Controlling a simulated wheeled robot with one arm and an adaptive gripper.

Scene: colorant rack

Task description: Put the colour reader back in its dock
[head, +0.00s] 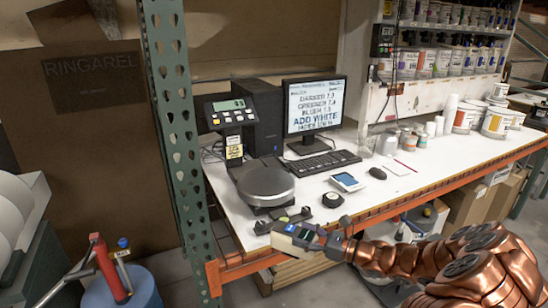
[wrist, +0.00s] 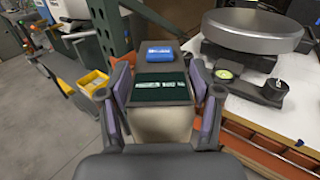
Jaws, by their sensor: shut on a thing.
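The colour reader (wrist: 162,88) is a boxy handheld device with a beige body, a dark green lit screen and a blue button on its dark far end. My gripper (wrist: 160,100) is shut on it, with one finger on each side. In the head view, the reader (head: 291,235) is at the front edge of the bench, just in front of the scale, and my gripper (head: 307,238) holds it from the right. A small round black piece with a pale centre (head: 332,200) lies on the bench right of the scale; I cannot tell if it is the dock.
The scale (head: 266,185) has a round grey pan and black feet close to the reader. A blue-screened device (head: 347,181), mouse (head: 377,173), keyboard (head: 325,162) and monitor (head: 315,105) stand behind. A green upright post (head: 177,130) rises at left. The bench's right front is clear.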

